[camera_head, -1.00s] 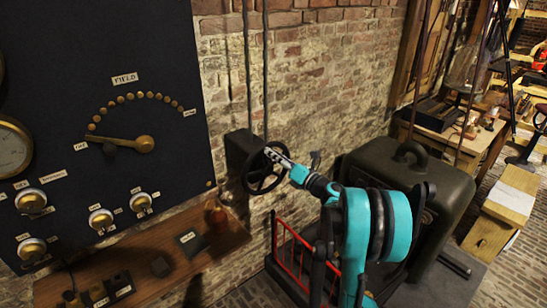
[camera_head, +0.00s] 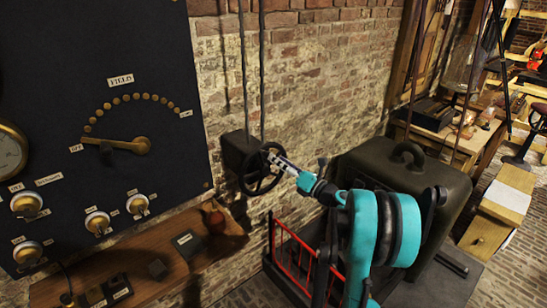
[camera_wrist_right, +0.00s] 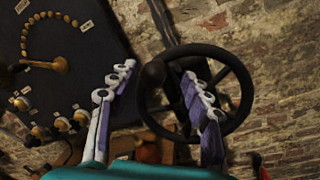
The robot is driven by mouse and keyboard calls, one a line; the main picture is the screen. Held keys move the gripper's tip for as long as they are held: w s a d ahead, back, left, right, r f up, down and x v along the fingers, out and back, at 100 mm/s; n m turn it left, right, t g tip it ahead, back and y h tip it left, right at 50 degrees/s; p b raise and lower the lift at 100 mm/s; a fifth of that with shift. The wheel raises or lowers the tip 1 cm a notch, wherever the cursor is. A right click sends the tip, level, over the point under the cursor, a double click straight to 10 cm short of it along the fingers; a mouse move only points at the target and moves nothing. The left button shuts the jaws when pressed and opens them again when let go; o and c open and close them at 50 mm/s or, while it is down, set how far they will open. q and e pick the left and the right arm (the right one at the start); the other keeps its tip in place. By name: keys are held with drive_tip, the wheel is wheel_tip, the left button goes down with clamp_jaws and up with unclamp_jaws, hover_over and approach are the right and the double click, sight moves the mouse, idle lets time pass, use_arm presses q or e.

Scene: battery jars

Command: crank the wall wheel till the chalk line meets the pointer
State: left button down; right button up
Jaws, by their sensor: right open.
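The dark spoked wall wheel (camera_head: 243,183) is mounted on a black box on the brick wall, right of the panel. It also shows in the right wrist view (camera_wrist_right: 247,88). A dark round knob (camera_wrist_right: 153,73) shows at the left side of its rim in that view. My right gripper (camera_head: 274,157) is at the wheel's upper right. In the wrist view its fingers (camera_wrist_right: 158,78) are open and spread, with the knob between their tips; I cannot tell whether they touch it. I can make out no chalk line or pointer on the wheel. My left gripper is out of view.
A black panel (camera_head: 60,100) with dials, knobs and a brass FIELD lever (camera_head: 138,146) stands left. A wooden shelf (camera_head: 150,262) lies below it. A red rail (camera_head: 290,255) and a big dark casing (camera_head: 440,175) stand close to my right arm.

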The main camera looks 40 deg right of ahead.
drive_tip(key=r+v, duration=0.1)
drive_tip(key=v, duration=0.7)
drive_tip(key=shift+f, duration=0.45)
drive_tip(key=shift+s, duration=0.1)
